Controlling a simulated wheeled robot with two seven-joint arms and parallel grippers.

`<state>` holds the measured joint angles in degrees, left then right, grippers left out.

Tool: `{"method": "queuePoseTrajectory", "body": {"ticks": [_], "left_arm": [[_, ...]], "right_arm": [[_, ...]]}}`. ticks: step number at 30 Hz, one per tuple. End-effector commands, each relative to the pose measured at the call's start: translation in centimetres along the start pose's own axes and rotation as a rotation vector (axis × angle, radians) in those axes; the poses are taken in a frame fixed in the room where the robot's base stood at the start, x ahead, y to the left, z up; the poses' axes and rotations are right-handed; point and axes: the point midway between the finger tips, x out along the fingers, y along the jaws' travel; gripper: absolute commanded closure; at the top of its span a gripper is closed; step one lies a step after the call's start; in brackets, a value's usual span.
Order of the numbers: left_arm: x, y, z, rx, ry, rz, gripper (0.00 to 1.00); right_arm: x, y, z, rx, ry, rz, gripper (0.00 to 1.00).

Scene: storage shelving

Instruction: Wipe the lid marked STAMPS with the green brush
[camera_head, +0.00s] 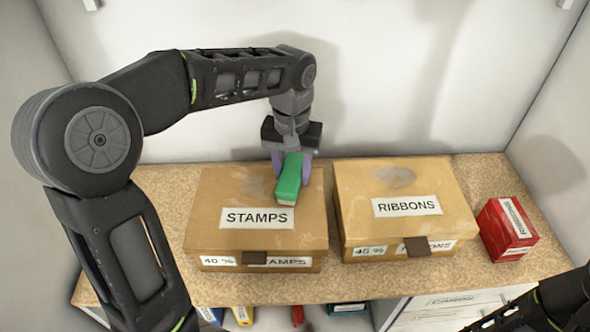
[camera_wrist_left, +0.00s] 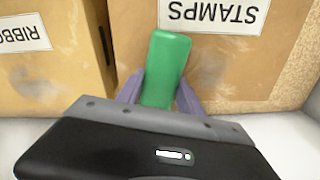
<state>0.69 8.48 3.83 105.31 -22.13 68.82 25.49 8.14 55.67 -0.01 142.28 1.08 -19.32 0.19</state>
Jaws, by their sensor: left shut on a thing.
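The box with the lid marked STAMPS (camera_head: 213,211) stands on the speckled shelf, left of centre; its lid is shut and shows greyish smudges. The lid also shows in the left wrist view (camera_wrist_left: 235,62). My left gripper (camera_head: 291,172) is over the right rear part of this lid, shut on the green brush (camera_head: 289,178). The brush points toward the front, with its pale lower end at or just above the lid; I cannot tell whether it touches. In the left wrist view the green brush (camera_wrist_left: 167,62) lies between the purple fingers (camera_wrist_left: 160,92). My right gripper is not in view.
A second box marked RIBBONS (camera_head: 450,212) stands close on the right, with a grey smudge on its lid. A red box (camera_head: 507,229) is farther right. White walls close the back and sides. A dark arm part of mine shows at lower right.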

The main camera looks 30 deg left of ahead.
Motion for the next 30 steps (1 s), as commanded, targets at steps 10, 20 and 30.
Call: {"method": "queuePoseTrajectory", "body": {"ticks": [10, 20, 30], "left_arm": [[-0.1, -2.9, 0.6, -0.002, -0.001, -0.001, 0.89], [-0.1, -3.1, 0.7, 0.000, -0.001, -0.001, 0.89], [0.1, -5.0, 1.1, -0.004, -0.001, -0.001, 0.89]], "right_arm": [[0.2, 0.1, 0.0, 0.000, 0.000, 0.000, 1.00], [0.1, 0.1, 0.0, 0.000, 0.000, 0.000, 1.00], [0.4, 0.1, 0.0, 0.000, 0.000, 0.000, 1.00]]}}
